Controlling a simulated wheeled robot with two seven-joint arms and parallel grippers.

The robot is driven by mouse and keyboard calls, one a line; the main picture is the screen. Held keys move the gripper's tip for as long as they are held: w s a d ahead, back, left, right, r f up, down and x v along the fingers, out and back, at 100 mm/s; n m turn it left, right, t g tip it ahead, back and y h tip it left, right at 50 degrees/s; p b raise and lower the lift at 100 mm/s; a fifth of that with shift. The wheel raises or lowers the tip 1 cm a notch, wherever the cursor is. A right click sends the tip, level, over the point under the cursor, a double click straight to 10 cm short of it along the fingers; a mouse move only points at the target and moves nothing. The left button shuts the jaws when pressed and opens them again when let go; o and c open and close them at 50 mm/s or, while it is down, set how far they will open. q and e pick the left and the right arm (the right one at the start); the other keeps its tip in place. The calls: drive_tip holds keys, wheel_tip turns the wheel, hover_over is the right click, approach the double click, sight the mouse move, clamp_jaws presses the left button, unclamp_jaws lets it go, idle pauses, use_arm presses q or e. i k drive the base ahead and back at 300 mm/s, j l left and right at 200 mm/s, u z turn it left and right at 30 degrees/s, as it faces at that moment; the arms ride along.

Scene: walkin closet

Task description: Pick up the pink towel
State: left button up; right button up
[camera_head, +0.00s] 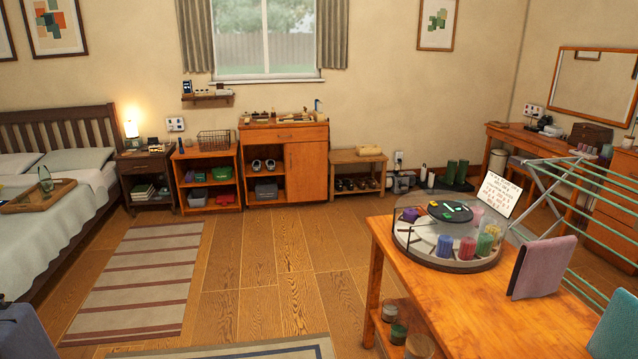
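A folded mauve-pink towel (540,268) is upright at the right of the view, by the right part of the wooden table (480,312) and the drying rack (553,190). I cannot tell whether it hangs on a rack bar or stands on the table. A round tray (458,265) on the table holds several small coloured cylinders, among them a pink one at the back, partly hidden; I cannot tell whether these are rolled towels or candles. Neither of my grippers shows in the head view.
A white card with writing (499,195) stands behind the tray. The floor left of the table is open, with a striped rug (140,275).

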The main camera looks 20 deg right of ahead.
sight(540, 266)
drive_tip(key=i+z, duration=0.25)
drive_tip(key=z, duration=0.25)
drive_tip(key=i+z, duration=0.2)
drive_tip(key=z, duration=0.25)
drive_tip(key=i+j+z, duration=0.2)
drive_tip(key=z, duration=0.3)
drive_tip(key=i+j+z, duration=0.2)
drive_tip(key=z, duration=0.3)
drive_tip(key=i+j+z, duration=0.1)
drive_tip(key=j+z, duration=0.25)
drive_tip(key=z, duration=0.15)
drive_tip(key=j+z, duration=0.45)
drive_tip(key=i+j+z, duration=0.2)
drive_tip(key=z, duration=0.15)
drive_tip(key=i+j+z, duration=0.2)
drive_tip(key=j+z, duration=0.15)
drive_tip(key=i+j+z, duration=0.1)
drive_tip(key=j+z, duration=0.25)
drive_tip(key=i+j+z, duration=0.1)
drive_tip(key=j+z, duration=0.25)
drive_tip(key=i, duration=0.1)
